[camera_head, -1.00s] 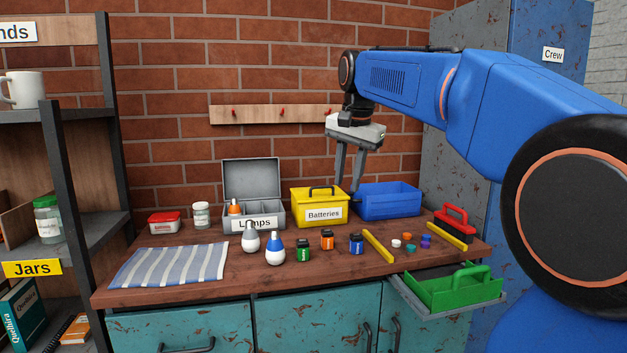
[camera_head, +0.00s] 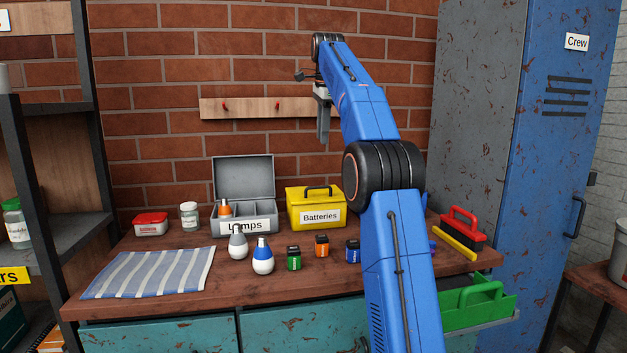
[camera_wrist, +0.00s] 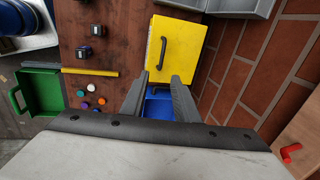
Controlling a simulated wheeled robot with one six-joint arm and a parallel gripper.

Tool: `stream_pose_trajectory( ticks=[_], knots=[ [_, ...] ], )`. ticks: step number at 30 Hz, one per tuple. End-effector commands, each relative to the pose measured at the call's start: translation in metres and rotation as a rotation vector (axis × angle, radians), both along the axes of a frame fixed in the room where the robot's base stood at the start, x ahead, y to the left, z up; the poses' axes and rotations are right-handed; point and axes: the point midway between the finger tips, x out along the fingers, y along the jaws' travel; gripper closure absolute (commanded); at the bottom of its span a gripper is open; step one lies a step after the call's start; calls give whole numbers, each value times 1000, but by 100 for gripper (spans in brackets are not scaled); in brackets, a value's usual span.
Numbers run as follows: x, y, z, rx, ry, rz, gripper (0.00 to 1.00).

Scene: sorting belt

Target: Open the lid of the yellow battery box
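The yellow battery box (camera_head: 298,207), labelled "Batteries", stands at the back of the bench with its lid shut and a dark handle (camera_head: 318,188) on top. In the wrist view, the yellow box (camera_wrist: 186,35) lies just beyond my fingertips, its handle (camera_wrist: 162,52) near the left side of the lid. My gripper (camera_head: 323,140) hangs above the box, apart from it and near its right end. In the wrist view my gripper (camera_wrist: 160,86) has its two fingers spread with nothing held between them.
A blue bin (camera_wrist: 157,106) shows between my fingers; my arm mostly hides it in the head view. An open grey lamp box (camera_head: 243,180) stands left of the yellow box. Bulbs, batteries and a striped cloth (camera_head: 150,272) lie in front. A wooden hook rail (camera_head: 255,108) is on the wall.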

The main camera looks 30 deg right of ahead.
Motion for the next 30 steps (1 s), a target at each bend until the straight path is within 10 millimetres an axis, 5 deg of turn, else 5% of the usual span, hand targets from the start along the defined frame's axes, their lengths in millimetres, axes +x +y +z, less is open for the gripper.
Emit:
stream_pose_trajectory(
  ticks=[11,30],
  knots=[
    [6,-5,-17,5,4,-25,72],
    [25,-10,-120,5,4,-24,72]
  ],
)
